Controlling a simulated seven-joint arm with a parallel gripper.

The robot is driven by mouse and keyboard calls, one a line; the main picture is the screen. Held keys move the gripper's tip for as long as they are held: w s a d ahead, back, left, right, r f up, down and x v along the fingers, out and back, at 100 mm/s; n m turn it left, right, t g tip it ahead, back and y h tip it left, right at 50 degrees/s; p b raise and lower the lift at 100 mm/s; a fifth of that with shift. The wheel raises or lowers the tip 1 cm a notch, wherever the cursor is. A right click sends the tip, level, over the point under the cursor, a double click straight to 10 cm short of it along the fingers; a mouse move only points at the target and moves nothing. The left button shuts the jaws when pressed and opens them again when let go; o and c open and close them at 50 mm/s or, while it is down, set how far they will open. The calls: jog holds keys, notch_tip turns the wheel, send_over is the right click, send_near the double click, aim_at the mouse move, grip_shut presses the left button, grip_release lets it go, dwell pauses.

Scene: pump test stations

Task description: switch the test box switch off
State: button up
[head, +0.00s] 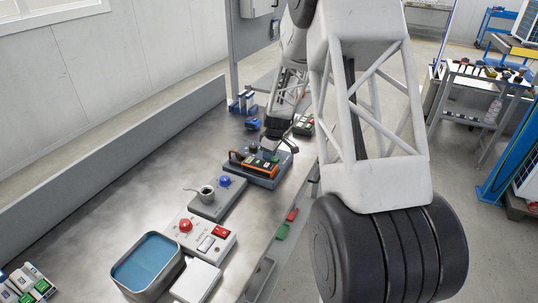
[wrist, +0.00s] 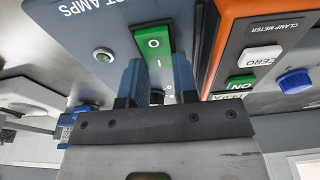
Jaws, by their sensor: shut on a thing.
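The test box (wrist: 70,30) is a blue-grey box lettered "ST AMPS" in the wrist view, with a small round green indicator (wrist: 103,55) on its face. Its switch (wrist: 152,42) is a green rocker in a dark frame, marked O and I. My gripper (wrist: 156,66) has its two fingers on either side of the rocker and is shut on it; the fingers hide part of its sides. In the head view the test box (head: 267,182) stands on the bench beneath my gripper (head: 270,146), and the switch is too small to make out.
An orange clamp meter (wrist: 216,42) with ZERO and ON buttons is close to the right of my fingers. Along the bench are a grey box with a cup (head: 205,210), a box with a red button (head: 190,240) and a blue-filled tray (head: 120,285).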

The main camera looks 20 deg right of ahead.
aim_at(275, 159)
jog(key=shift+s+d+t+y, duration=0.1)
jog(key=shift+s+t+y, duration=0.05)
jog(key=shift+t+y, duration=0.35)
jog(key=o, duration=0.6)
jog(key=shift+o, duration=0.2)
jog(key=shift+r, duration=0.1)
jog(key=shift+v, duration=3.85)
